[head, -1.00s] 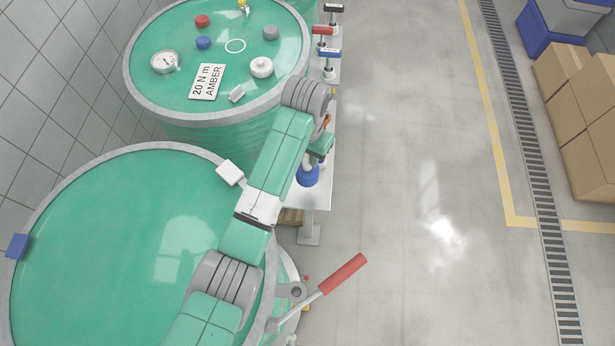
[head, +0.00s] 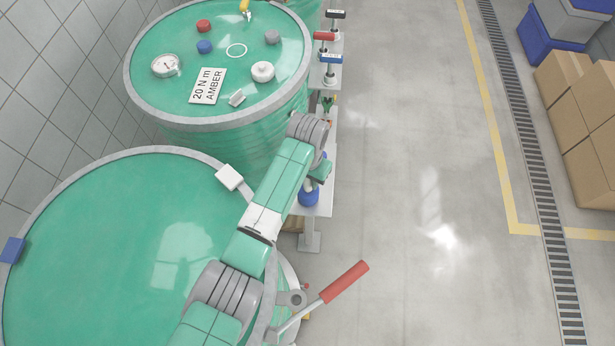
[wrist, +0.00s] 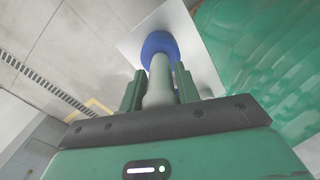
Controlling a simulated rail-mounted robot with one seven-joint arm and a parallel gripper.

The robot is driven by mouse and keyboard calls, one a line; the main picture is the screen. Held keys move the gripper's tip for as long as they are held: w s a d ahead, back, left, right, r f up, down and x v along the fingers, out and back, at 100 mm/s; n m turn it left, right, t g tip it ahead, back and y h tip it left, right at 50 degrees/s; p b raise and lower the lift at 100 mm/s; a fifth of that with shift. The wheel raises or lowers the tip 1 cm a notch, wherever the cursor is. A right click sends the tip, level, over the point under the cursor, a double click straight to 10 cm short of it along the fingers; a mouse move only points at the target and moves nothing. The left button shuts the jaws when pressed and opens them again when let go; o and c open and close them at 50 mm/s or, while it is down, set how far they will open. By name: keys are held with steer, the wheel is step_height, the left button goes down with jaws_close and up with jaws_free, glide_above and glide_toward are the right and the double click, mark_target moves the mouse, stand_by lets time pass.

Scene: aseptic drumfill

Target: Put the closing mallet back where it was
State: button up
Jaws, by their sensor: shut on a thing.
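The closing mallet has a blue head (head: 308,197) and a pale grey handle (wrist: 159,88). My gripper (wrist: 160,84) is shut on the handle, with one green finger on each side. In the wrist view the blue head (wrist: 159,44) points away from me, past the fingertips, over a white shelf plate (wrist: 205,65). In the head view the head is at the near part of the white shelf (head: 321,207), beside the drums. My arm hides most of the handle there. I cannot tell whether the head touches the shelf.
The near green drum (head: 100,250) and the far drum (head: 155,90) stand left of the shelf. Tools with black, red and blue tops (head: 330,57) stand on a farther shelf. A red-handled lever (head: 345,283) sticks out at the near drum. Open floor lies right.

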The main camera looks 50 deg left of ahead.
steer(key=shift+f, duration=0.15)
steer(key=o, duration=1.1)
steer(key=shift+c, duration=0.2)
step_height(320, 180, up, 12)
steer(key=shift+r+p, duration=0.2)
steer(key=shift+p, duration=0.75)
